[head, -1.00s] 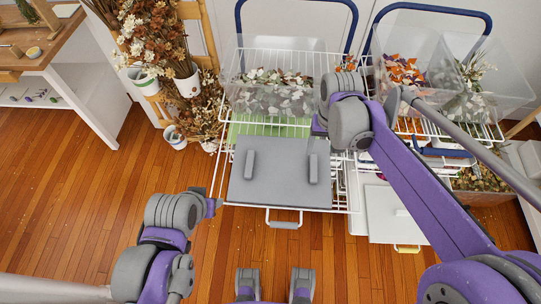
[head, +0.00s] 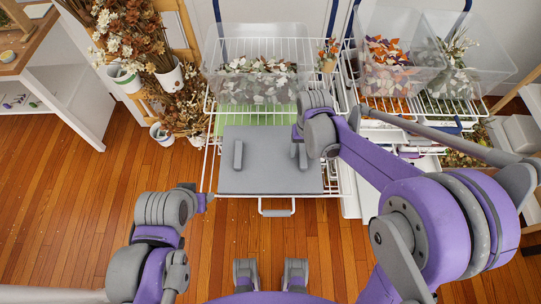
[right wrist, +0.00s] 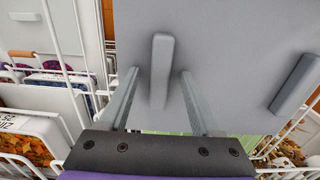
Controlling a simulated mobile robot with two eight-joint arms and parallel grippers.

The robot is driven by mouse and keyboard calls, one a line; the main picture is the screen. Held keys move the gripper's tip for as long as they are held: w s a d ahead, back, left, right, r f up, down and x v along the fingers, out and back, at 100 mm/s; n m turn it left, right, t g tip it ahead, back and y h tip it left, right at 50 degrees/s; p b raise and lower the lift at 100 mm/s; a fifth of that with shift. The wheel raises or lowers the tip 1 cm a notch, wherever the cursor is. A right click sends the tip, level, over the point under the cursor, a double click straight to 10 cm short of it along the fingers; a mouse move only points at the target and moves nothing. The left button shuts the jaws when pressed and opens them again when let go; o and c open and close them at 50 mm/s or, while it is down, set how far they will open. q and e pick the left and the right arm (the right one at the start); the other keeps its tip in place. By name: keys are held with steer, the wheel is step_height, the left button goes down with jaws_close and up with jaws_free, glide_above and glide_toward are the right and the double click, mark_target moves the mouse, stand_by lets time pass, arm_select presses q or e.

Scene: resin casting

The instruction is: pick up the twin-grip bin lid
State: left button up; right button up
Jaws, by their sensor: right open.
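The grey bin lid (head: 268,177) with two upright grips lies flat on the pulled-out white wire shelf. Its left grip (head: 238,154) is clear in the head view. Its right grip is partly hidden there by my right gripper (head: 299,138). In the right wrist view, my right gripper (right wrist: 158,72) is open, with one finger on each side of that grip (right wrist: 161,60); I cannot tell how far down the fingers reach. My left gripper (head: 207,198) hangs beside the shelf's left front corner, apart from the lid; its opening is not clear.
Clear bins (head: 258,85) with dried flowers stand behind the lid on the wire rack. A second rack with clear bins (head: 395,60) is at the right. Dried bouquets (head: 170,75) and a white cabinet (head: 75,90) are at the left. The wooden floor (head: 100,210) in front is clear.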

jaws_close()
stand_by(0.3)
steer(key=shift+r, duration=0.15)
